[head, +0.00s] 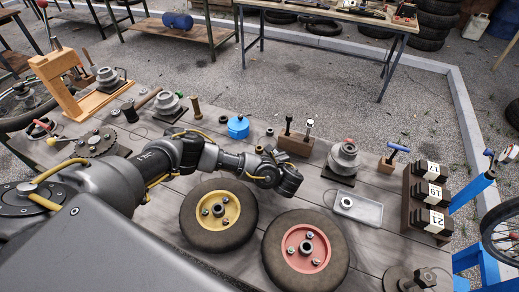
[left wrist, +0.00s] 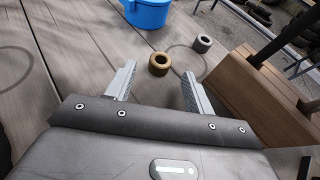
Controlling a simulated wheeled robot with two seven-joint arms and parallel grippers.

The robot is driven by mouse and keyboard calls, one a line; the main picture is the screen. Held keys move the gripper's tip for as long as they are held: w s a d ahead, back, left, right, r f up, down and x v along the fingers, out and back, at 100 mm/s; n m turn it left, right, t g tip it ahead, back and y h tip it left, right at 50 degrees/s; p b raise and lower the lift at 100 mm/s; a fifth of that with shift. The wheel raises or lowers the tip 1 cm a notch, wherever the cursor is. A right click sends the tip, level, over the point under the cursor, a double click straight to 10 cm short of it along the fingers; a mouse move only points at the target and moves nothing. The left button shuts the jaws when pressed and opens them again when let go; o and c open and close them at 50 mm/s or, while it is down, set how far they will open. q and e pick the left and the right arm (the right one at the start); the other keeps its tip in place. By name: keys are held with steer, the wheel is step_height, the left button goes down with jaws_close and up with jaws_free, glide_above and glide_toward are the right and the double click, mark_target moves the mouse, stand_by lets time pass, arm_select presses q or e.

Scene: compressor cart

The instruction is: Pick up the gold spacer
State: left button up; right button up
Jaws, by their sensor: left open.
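The gold spacer (left wrist: 160,64) is a small ring lying on the wooden bench top. In the left wrist view it is just beyond my left gripper (left wrist: 159,84), roughly in line with the gap between the fingers. The fingers are apart, with nothing between them. In the head view the gold spacer (head: 259,149) is a small ring just behind my left gripper (head: 272,170), whose fingers are hard to make out there. A grey spacer (left wrist: 203,44) lies farther off to the right; it also shows in the head view (head: 270,132). My right gripper is not seen.
A blue container (left wrist: 148,12) stands left of the spacers. A wooden block holding upright tools (head: 295,142) is to their right. Two wheels, one yellow-hubbed (head: 217,232) and one red-hubbed (head: 290,270), lie in front of my left gripper.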

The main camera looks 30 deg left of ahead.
mark_target(261, 151)
arm_select(q)
steer(key=shift+x, duration=1.5)
steer(key=shift+f, duration=0.15)
steer(key=shift+c, duration=0.2)
steer(key=c, duration=1.1)
